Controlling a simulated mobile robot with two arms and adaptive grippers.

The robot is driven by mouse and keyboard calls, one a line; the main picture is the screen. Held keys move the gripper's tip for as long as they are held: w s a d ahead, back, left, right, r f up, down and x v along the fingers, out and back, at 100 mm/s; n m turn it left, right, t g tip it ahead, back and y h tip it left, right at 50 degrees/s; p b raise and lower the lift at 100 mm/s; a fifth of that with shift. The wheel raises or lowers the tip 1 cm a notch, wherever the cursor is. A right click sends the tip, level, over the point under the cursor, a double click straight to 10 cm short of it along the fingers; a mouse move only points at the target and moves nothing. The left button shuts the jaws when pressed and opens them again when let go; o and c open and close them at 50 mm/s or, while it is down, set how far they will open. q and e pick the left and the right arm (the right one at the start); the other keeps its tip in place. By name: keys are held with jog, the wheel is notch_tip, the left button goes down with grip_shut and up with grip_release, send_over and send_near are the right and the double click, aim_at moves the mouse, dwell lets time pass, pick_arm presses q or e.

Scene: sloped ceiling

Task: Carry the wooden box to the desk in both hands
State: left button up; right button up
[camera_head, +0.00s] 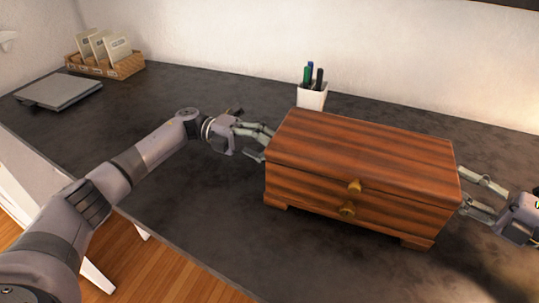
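The wooden box (362,160) is a reddish-brown chest with two brass knobs on its front and short feet. It is upright over the dark desk top (190,214); I cannot tell whether its feet touch the surface. My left gripper (266,144) is at the box's left end, its fingers spread and their tips against or very close to that side. My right gripper (465,188) is at the right end, fingers spread apart, tips at that side. Neither gripper closes around the box. The box's back and underside are hidden.
A white cup with pens (312,97) stands close behind the box. A wooden tray with cards (105,64) and a flat grey device (59,92) are at the far left. The wall runs along the back. The desk's left middle is clear.

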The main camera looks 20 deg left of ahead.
pick_arm(q)
jog(key=shift+d+r, duration=0.1)
jog(key=shift+d, duration=0.05)
pick_arm(e)
jog(key=shift+s+a+r, duration=0.1)
jog(key=shift+s+a, duration=0.1)
jog(key=shift+a, duration=0.1)
pick_arm(q)
jog(key=a, duration=0.7)
jog(key=shift+w+a, duration=0.3)
jog(key=shift+a, duration=0.4)
pick_arm(e)
jog(key=v, duration=1.2)
jog(key=shift+d, duration=0.1)
